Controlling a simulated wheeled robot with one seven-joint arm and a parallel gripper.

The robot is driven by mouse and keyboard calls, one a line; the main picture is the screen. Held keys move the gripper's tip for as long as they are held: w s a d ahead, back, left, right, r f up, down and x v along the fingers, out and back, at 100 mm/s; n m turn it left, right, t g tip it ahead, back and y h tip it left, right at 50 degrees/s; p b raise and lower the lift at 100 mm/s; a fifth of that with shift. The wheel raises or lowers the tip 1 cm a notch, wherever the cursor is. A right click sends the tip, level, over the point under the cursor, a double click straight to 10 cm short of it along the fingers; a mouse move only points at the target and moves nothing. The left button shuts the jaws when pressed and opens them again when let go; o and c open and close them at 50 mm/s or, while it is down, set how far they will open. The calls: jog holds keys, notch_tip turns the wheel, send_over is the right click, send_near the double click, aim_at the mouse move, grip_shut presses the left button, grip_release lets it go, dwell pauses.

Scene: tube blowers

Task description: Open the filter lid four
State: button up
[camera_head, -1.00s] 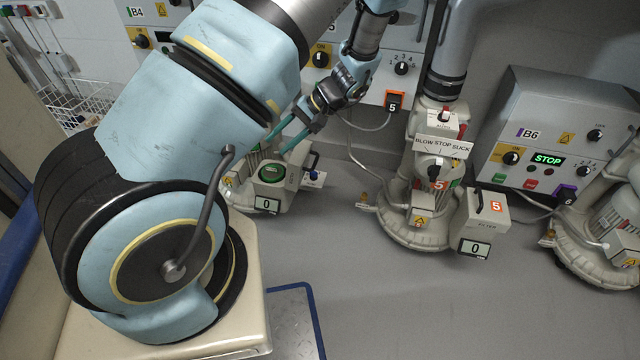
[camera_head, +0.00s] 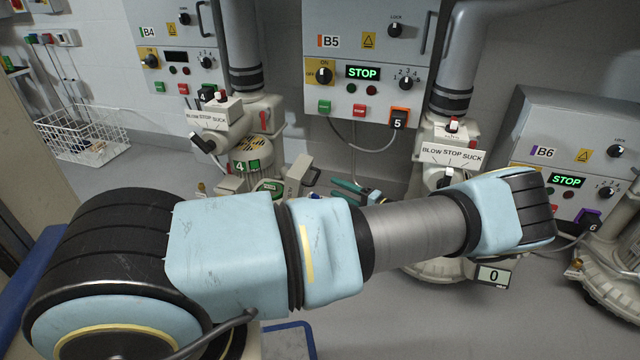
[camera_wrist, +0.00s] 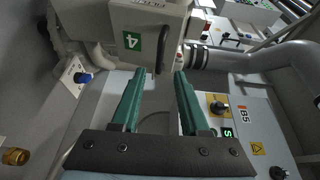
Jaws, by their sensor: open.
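Filter lid four (camera_head: 296,172) is a grey box-like lid with a dark handle, beside blower four (camera_head: 247,148) in the head view. It looks tilted up, with a green round part (camera_head: 268,186) showing low beside it. In the wrist view the lid (camera_wrist: 118,22) bears a green 4, and its black handle (camera_wrist: 164,46) lies just beyond my fingertips. My gripper (camera_head: 338,188) is to the right of the lid in the head view, partly hidden by my arm. Its teal fingers (camera_wrist: 161,76) are apart with nothing between them. Most of the filter box is hidden behind my arm.
Blower five (camera_head: 432,150) stands to the right, partly behind my arm. Control panels B5 (camera_head: 385,45) and B6 (camera_head: 545,130) stand behind and right. A wire basket (camera_head: 80,140) is at left.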

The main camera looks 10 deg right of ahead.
aim_at(304, 184)
jog(key=x, duration=0.7)
jog(key=shift+b, duration=0.4)
jog(key=shift+w, duration=0.1)
jog(key=shift+a, duration=0.1)
jog(key=shift+c, duration=0.3)
grip_shut()
jog(key=shift+f, duration=0.1)
dwell(0.3)
